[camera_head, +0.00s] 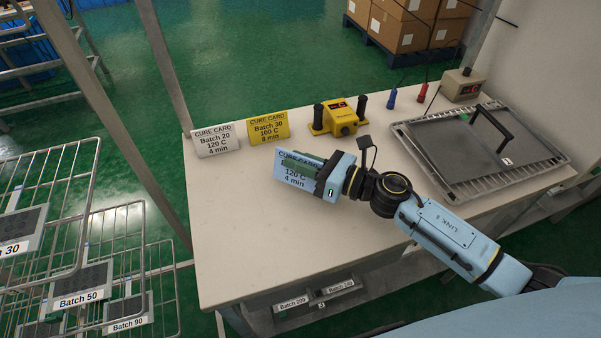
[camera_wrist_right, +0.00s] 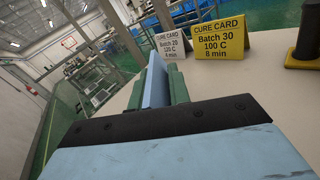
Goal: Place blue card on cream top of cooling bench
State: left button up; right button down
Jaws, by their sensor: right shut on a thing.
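The blue card (camera_head: 292,170) reads "CURE CARD, Batch, 120 C, 4 min", with part of its text hidden by my fingers. My right gripper (camera_head: 311,170) is shut on the blue card. It holds the card over the left half of the cream top (camera_head: 240,240) of the bench; I cannot tell whether the card touches it. In the right wrist view the blue card (camera_wrist_right: 155,82) shows edge-on between the green fingers. My left gripper is not in view.
A white card (camera_head: 215,139) and a yellow card (camera_head: 268,127) stand at the bench's back left. A yellow two-handled device (camera_head: 340,117) is beside them. A rack with a dark plate (camera_head: 470,150) takes the right side. Wire racks (camera_head: 95,260) stand left. The bench's front left is clear.

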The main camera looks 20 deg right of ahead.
jog(key=shift+f, duration=0.95)
jog(key=shift+f+b, duration=0.3)
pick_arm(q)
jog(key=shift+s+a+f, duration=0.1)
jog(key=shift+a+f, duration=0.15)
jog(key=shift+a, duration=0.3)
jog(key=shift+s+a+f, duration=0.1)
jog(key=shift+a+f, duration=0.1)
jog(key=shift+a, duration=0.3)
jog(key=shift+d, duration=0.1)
pick_arm(e)
jog(key=c, duration=1.3)
grip_release()
jog(key=shift+f, duration=0.1)
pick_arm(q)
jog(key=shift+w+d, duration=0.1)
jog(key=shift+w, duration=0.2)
